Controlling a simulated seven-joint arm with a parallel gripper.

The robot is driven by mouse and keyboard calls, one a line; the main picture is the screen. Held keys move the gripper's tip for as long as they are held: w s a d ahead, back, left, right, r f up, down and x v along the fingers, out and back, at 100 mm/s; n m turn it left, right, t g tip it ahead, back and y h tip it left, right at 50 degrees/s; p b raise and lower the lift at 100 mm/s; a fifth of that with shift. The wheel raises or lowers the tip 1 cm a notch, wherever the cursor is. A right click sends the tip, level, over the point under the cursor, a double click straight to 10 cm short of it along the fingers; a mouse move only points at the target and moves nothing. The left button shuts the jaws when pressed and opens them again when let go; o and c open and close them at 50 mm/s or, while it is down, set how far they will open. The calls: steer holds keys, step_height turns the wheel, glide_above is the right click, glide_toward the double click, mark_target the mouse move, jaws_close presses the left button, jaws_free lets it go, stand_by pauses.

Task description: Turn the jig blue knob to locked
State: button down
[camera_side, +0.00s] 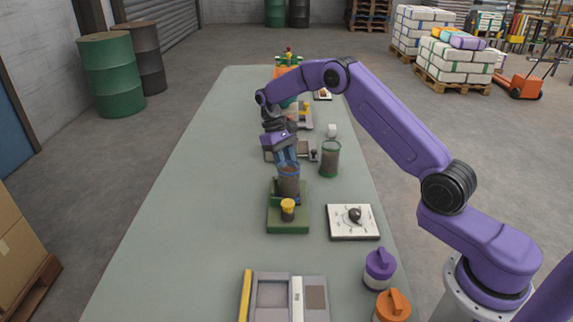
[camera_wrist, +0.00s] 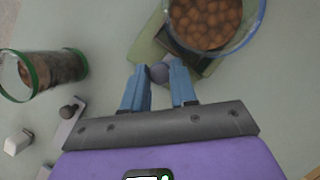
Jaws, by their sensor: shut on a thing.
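The green jig (camera_side: 288,222) stands on the bench with a clear container of brown balls (camera_side: 288,181) in it. In the wrist view, the jig (camera_wrist: 147,50) and the container (camera_wrist: 205,22) are at the top. The small round blue-grey knob (camera_wrist: 159,73) sits at the jig's near edge. My gripper (camera_wrist: 158,76) has its two blue fingers shut on the knob, one on each side. In the side view, my gripper (camera_side: 287,158) reaches down behind the container, which hides the knob. Any lock marking is not readable.
A white dial panel (camera_side: 353,222) lies at right. The bench's left side (camera_side: 190,190) is clear.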

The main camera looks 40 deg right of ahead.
steer(key=c, duration=1.2)
jaws_free()
steer(key=shift+v, duration=3.8)
